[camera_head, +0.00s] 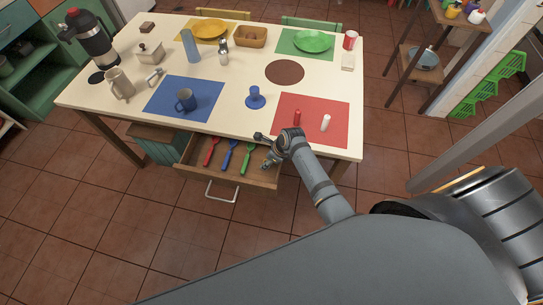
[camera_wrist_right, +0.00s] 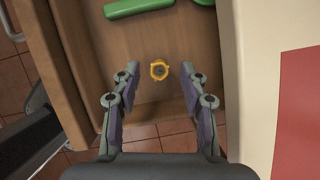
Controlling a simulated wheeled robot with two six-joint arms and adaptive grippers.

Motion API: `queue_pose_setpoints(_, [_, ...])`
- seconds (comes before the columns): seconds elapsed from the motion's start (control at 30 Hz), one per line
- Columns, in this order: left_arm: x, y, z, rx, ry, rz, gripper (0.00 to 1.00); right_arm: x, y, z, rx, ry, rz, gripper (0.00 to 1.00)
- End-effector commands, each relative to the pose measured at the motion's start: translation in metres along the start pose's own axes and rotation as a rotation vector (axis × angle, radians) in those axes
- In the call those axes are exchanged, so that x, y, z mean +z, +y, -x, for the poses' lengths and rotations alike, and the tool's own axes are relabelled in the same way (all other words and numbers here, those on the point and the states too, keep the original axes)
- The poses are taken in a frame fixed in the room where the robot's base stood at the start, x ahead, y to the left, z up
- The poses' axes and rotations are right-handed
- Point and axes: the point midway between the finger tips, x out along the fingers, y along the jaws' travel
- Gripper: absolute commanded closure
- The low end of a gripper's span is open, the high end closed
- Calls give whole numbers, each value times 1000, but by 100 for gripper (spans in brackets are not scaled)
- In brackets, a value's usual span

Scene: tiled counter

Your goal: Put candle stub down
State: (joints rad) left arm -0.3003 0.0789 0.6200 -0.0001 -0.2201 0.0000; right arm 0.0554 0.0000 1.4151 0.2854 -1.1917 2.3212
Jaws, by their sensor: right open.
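A small round yellow thing with a dark centre (camera_wrist_right: 160,70), which may be the candle stub, rests on the wooden floor of the open drawer (camera_wrist_right: 90,50). My right gripper (camera_wrist_right: 160,76) is open over it, with one finger on each side and a clear gap to both. In the head view my right gripper (camera_head: 267,151) is at the right end of the drawer (camera_head: 205,175), partly covering the yellow thing. My left gripper is not in view.
Red (camera_head: 211,152), blue (camera_head: 229,155) and green (camera_head: 247,158) utensils lie in the drawer left of my gripper. The table edge (camera_wrist_right: 240,90) rises close on the right. A blue cup (camera_head: 255,94) and a blue mug (camera_head: 186,100) stand on the table.

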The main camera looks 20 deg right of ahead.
Motion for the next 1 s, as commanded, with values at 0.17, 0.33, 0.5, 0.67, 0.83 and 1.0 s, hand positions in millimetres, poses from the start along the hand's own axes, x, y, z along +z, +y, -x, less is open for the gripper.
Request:
queue_pose_setpoints(0.17, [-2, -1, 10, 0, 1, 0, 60, 1, -1, 45, -4, -1, 3, 56])
queue_pose_setpoints(0.33, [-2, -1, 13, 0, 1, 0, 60, 0, 0, 83, -2, 0, 2, 56])
queue_pose_setpoints(0.5, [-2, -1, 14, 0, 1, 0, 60, 0, 0, 106, -1, -1, 1, 56])
queue_pose_setpoints(0.67, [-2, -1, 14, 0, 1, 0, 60, 0, 0, 111, 1, 1, 0, 56])
queue_pose_setpoints(0.83, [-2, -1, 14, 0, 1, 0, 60, 0, 0, 111, 1, 0, 0, 56])
queue_pose_setpoints(1.0, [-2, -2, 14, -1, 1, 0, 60, 0, 0, 111, 1, 0, 0, 56])
